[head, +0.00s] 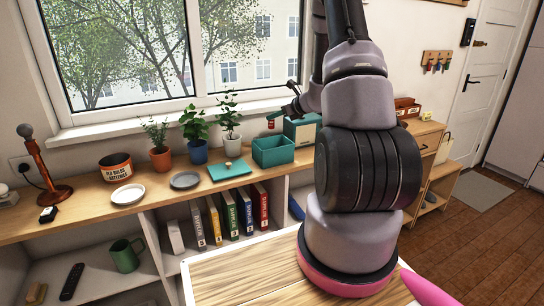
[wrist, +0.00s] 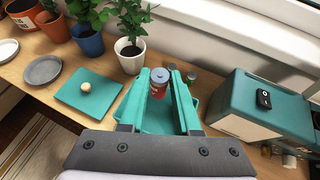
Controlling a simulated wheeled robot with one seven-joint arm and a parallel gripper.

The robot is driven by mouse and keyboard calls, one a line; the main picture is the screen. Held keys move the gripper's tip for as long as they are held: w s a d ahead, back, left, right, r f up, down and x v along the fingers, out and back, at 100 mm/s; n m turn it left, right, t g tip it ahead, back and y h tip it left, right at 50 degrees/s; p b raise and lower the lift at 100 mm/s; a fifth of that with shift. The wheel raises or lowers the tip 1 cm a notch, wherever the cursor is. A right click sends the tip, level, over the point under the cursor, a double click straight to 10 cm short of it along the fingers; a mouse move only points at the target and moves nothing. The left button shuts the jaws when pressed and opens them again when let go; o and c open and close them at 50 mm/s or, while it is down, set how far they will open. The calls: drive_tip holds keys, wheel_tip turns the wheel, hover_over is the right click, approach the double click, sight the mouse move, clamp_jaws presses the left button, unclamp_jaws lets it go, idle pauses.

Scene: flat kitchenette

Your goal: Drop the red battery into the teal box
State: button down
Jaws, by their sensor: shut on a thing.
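The red battery (head: 271,125) is held upright at the tips of my gripper (head: 282,112), above the teal box (head: 272,151) on the wooden counter. In the wrist view the battery (wrist: 158,84), red with a pale blue-grey top, sits between the two teal fingers of my gripper (wrist: 163,78). The open teal box (wrist: 158,121) shows below and between the fingers. The battery's lower end is partly hidden by a finger. The teal lid (head: 230,170), with a round wooden knob, lies flat left of the box.
A teal and cream appliance (wrist: 270,110) with a black switch stands close right of the box. Potted plants (head: 194,130) stand behind the lid. Grey and white plates (head: 185,180) and a bin labelled for old bulbs and batteries (head: 116,168) are farther left.

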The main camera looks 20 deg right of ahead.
wheel_tip(320, 180, down, 8)
drive_tip(key=d, duration=0.2)
drive_tip(key=shift+s+d+r, duration=0.15)
drive_tip(key=shift+s+d, duration=0.05)
drive_tip(key=shift+d, duration=0.05)
drive_tip(key=c, duration=0.5)
unclamp_jaws()
drive_tip(key=shift+c, duration=0.2)
drive_tip(key=v, duration=1)
drive_tip(key=shift+s+d+r, duration=0.2)
drive_tip(key=shift+s+d, duration=0.05)
drive_tip(key=shift+s, duration=0.05)
